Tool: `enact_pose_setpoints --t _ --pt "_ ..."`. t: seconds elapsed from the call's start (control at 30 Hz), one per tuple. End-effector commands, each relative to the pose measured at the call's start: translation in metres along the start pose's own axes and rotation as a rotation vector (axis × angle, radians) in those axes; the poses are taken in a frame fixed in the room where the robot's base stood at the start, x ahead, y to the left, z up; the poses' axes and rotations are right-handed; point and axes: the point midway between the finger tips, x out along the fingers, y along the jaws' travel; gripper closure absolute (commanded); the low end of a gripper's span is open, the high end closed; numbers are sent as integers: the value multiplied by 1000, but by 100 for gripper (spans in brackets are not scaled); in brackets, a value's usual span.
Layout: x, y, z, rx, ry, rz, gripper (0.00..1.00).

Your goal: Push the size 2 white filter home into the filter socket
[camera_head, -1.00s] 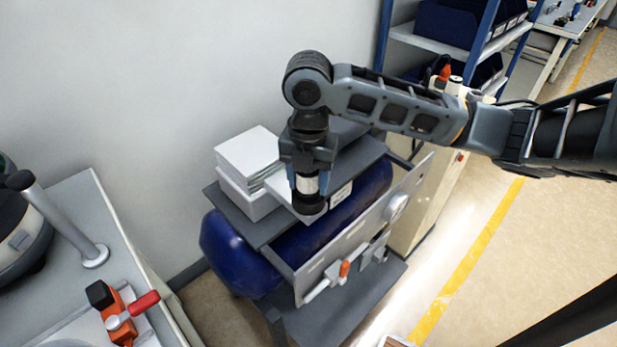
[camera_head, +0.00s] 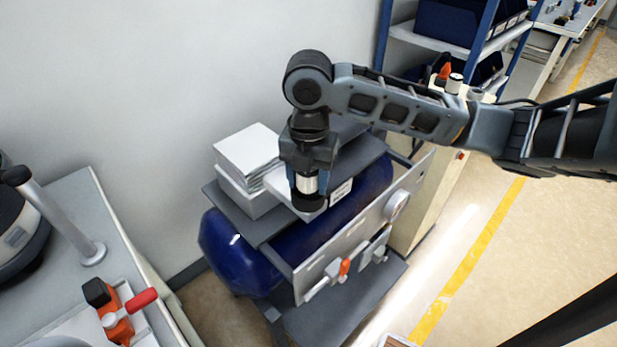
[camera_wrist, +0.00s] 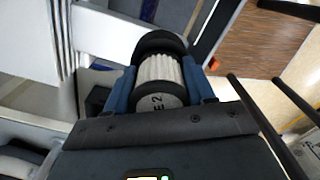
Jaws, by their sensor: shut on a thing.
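My gripper (camera_head: 307,182) is shut on a white pleated filter (camera_head: 307,184) with black end caps, held upright below the wrist in the head view. In the wrist view my gripper (camera_wrist: 160,78) has a blue finger on each side of the filter (camera_wrist: 160,70); a "2" shows on its near end. In the head view the filter is in front of the stacked white boxes and over the dark shelf of a blue-tank unit. I cannot tell whether its lower cap touches anything. I cannot make out the filter socket in either view.
White boxes (camera_head: 247,152) stand on the dark shelf (camera_head: 240,224) above the blue tank (camera_head: 228,258). A grey panel (camera_head: 345,232) with a round fitting and an orange-handled valve (camera_head: 345,266) faces right. A grey workbench (camera_head: 75,205) stands left.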

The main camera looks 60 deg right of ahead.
Motion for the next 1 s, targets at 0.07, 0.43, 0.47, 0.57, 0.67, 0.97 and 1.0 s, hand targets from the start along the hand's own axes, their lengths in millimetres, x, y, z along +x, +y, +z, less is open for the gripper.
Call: enact_pose_setpoints --t 0.07,0.43,0.47,0.57,0.67,0.97,1.0 --pt "13 -1 -1 1 5 -13 83" --pt "20 -1 -2 2 5 -9 83" --pt "20 0 -2 2 5 -8 83" --pt "21 0 -2 2 5 -7 83" --pt "21 0 -2 2 5 -7 83" --pt "22 0 -2 1 5 -7 38" --pt "22 0 -2 1 5 -7 34"
